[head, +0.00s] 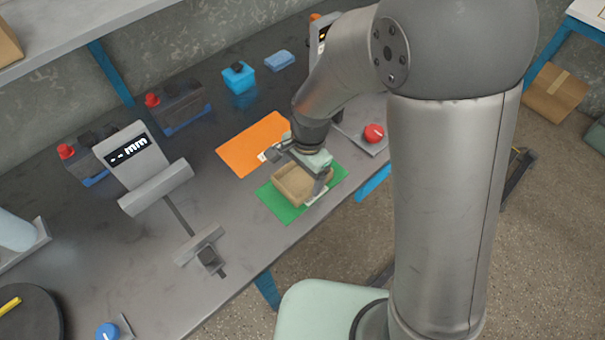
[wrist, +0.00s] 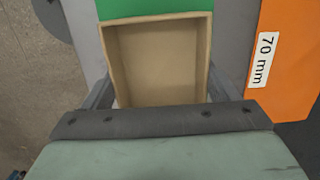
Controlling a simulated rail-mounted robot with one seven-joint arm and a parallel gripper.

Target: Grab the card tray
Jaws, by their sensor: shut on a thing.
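The card tray (head: 291,187) is a shallow tan open box on the green mat (head: 278,207) near the table's front edge. In the wrist view the tray (wrist: 158,62) is empty inside and lies between the two fingers. My gripper (head: 318,180) reaches down over the tray. In the wrist view my gripper (wrist: 160,98) has a finger against each side wall of the tray. The tray's near end is hidden behind the gripper body. I cannot tell whether the tray is lifted off the mat.
An orange mat (head: 245,143) labelled 70 mm (wrist: 265,60) lies beside the green one. A measuring device (head: 135,160) stands to the left. Batteries (head: 178,105) and a blue container (head: 239,78) stand at the back. A red button (head: 373,133) is to the right.

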